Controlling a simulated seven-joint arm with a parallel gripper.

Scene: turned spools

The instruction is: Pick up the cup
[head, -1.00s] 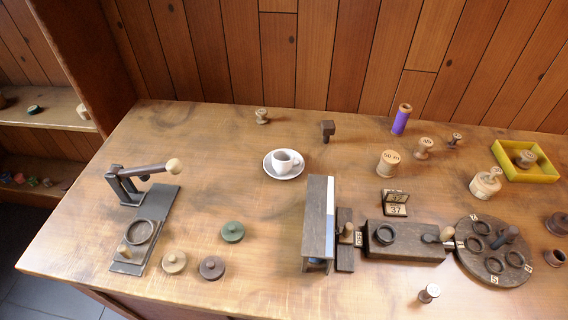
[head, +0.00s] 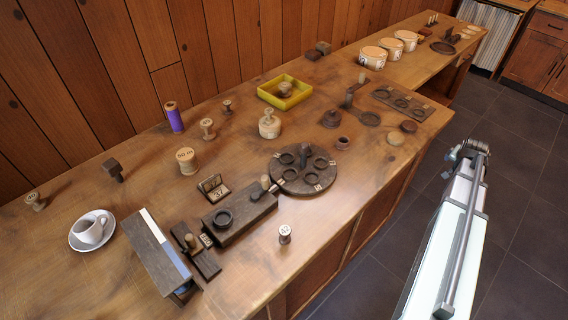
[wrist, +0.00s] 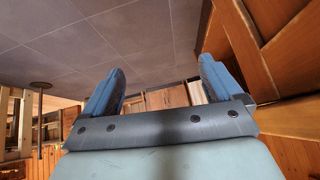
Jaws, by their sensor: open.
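The white cup (head: 89,228) stands upright on its white saucer (head: 77,243) at the far left of the workbench in the head view. Dark contents show inside the cup. My gripper shows in the wrist view (wrist: 160,90) with its two blue fingers wide apart and nothing between them. It is away from the cup, which is not in the wrist view. In the head view my arm is at the right, over the floor beside the bench; I cannot make out the fingers there.
A dark wooden stand (head: 153,250) is close to the right of the saucer. A wooden spool (head: 36,201) and a dark block (head: 113,169) stand behind the cup. A purple spool (head: 174,118), a yellow tray (head: 285,91) and a dark round turntable (head: 302,170) are further right.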

